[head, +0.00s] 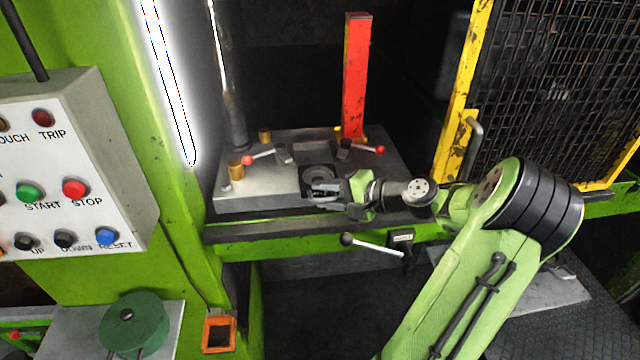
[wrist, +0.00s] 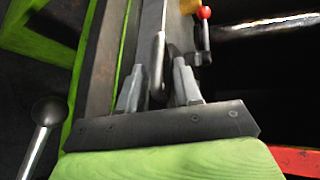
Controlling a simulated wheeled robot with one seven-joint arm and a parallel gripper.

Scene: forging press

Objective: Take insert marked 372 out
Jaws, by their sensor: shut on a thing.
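My gripper (head: 324,190) reaches in from the right over the front of the press bed (head: 250,197). Just behind the fingers in the head view lies a dark square recess with a round grey ring (head: 318,173). The fingers cover its front part. I cannot tell whether the held piece is clear of the recess.
Red-knobbed clamp levers (head: 262,158) flank the recess, the other one to the right (head: 365,147). A red post (head: 356,75) stands behind. A black-knobbed lever (head: 372,244) projects below the bed's front edge. A yellow-framed mesh guard (head: 560,85) stands at the right.

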